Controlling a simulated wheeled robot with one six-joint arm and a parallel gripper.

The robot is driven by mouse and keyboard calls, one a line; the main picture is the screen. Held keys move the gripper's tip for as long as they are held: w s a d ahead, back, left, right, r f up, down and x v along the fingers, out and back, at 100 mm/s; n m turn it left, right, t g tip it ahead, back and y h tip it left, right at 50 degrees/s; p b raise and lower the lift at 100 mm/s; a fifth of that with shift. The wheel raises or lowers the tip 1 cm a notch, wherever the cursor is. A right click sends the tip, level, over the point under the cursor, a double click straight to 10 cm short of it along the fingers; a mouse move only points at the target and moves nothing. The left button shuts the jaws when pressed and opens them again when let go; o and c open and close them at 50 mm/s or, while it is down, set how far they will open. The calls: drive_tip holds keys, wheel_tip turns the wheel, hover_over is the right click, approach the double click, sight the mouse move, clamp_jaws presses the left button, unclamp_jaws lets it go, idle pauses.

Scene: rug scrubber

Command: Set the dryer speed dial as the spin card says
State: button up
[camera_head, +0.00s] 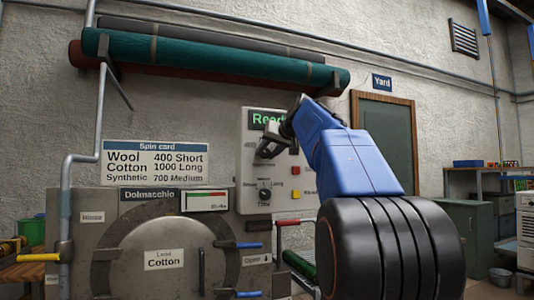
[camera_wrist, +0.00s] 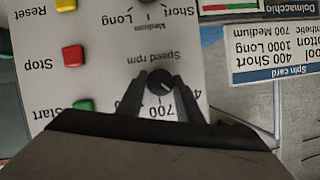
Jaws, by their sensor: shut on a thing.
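The spin card (camera_head: 155,162) on the wall reads Wool 400 Short, Cotton 1000 Long, Synthetic 700 Medium; part shows upside down in the wrist view (camera_wrist: 275,62). The load sign (camera_head: 164,259) on the round door reads Cotton. The dark speed dial (camera_wrist: 160,82), labelled Speed rpm, sits between my fingertips in the wrist view. My gripper (camera_head: 268,146) is shut on this dial and covers it in the head view. A 700 mark and part of a 4 show beside it; its pointer setting is unclear.
The time dial (camera_head: 264,193) is below the speed dial. Green Start (camera_wrist: 83,106), red Stop (camera_wrist: 73,58) and yellow Reset (camera_wrist: 66,5) buttons line the panel's side. The display (camera_head: 268,119) begins "Read". Rolled rugs (camera_head: 215,58) hang above.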

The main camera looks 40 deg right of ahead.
drive_tip(key=m+y, duration=0.1)
drive_tip(key=m, duration=0.1)
drive_tip(key=m+t+y, duration=0.1)
drive_tip(key=shift+d+m, duration=0.2)
drive_tip(key=shift+m, duration=0.2)
drive_tip(key=m+t+y, duration=0.1)
drive_tip(key=m, duration=0.2)
drive_tip(key=shift+f+t+y, duration=0.2)
drive_tip(key=shift+t+y, duration=0.2)
drive_tip(key=m+t, duration=0.1)
drive_tip(key=m, duration=0.1)
drive_tip(key=m+t, duration=0.1)
drive_tip(key=m, duration=0.2)
drive_tip(key=shift+f+y, duration=0.15)
drive_tip(key=shift+y, duration=0.15)
drive_tip(key=m+t, duration=0.1)
drive_tip(key=m, duration=0.1)
drive_tip(key=m+t, duration=0.1)
drive_tip(key=m, duration=0.2)
drive_tip(key=shift+f+m, duration=0.1)
drive_tip(key=shift+m, duration=0.2)
drive_tip(key=shift+h, duration=0.5)
drive_tip(key=o, duration=1)
drive_tip(key=s+f, duration=0.1)
drive_tip(key=s, duration=0.4)
drive_tip(key=s+f, duration=0.1)
drive_tip(key=s, duration=0.5)
drive_tip(key=s+d+f, duration=0.1)
drive_tip(key=s, duration=0.5)
drive_tip(key=shift+f, duration=0.2)
